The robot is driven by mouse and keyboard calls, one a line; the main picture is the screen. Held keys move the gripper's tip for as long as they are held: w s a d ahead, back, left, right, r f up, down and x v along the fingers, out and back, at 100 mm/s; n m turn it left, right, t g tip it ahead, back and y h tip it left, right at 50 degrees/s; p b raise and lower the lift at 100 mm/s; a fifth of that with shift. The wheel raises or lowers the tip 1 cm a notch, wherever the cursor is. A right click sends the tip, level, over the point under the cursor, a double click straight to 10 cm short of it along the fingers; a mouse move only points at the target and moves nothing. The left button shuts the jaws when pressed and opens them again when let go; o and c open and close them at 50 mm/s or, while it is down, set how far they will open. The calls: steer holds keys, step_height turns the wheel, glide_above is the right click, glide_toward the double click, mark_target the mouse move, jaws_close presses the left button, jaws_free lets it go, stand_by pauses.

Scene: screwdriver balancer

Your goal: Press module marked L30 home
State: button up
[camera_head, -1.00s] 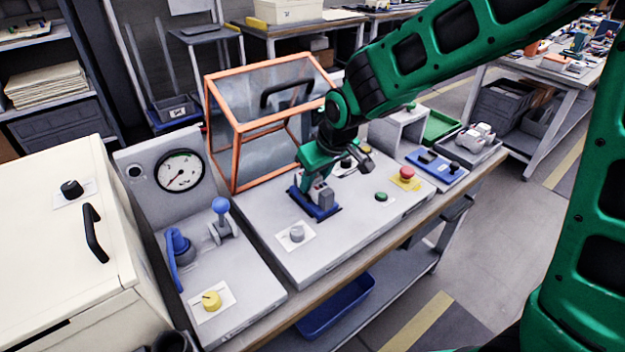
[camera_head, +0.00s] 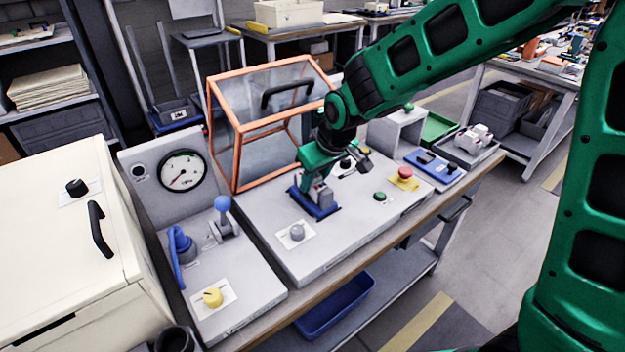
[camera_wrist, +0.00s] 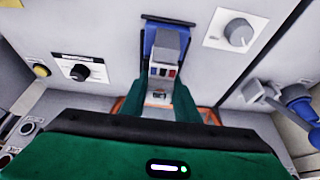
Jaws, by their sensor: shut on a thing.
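My gripper (camera_head: 316,180) points down at the grey console and is shut on a grey module (camera_wrist: 165,62). The module has small coloured marks on its face; no L30 lettering can be read. It stands in or on a blue holder (camera_head: 313,208) fixed to the console top. In the wrist view the green fingers lie on both sides of the module, and the blue holder (camera_wrist: 150,42) shows around its far end. How deep the module sits cannot be told.
A clear guard with an orange frame (camera_head: 236,155) stands open behind the holder. A grey knob (camera_head: 297,232) is in front, and a green button (camera_head: 380,196) and red emergency button (camera_head: 406,173) are to the right. A tray (camera_head: 484,152) holds a pale part.

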steer(key=shift+s+f, duration=0.6)
steer(key=shift+f, duration=0.2)
steer(key=o, duration=1.2)
steer(key=shift+c, duration=0.2)
steer(key=shift+o, duration=0.5)
steer(key=shift+r, duration=0.45)
steer(key=shift+w+d+r, duration=0.15)
steer(key=shift+w+r, duration=0.15)
steer(key=shift+w+d+r, duration=0.25)
steer(key=shift+w+r, duration=0.1)
steer(key=shift+r, duration=0.1)
steer(key=v, duration=0.9)
steer(key=shift+s+a+r, duration=0.2)
steer(key=shift+s+r, duration=0.1)
steer(key=shift+r, duration=0.05)
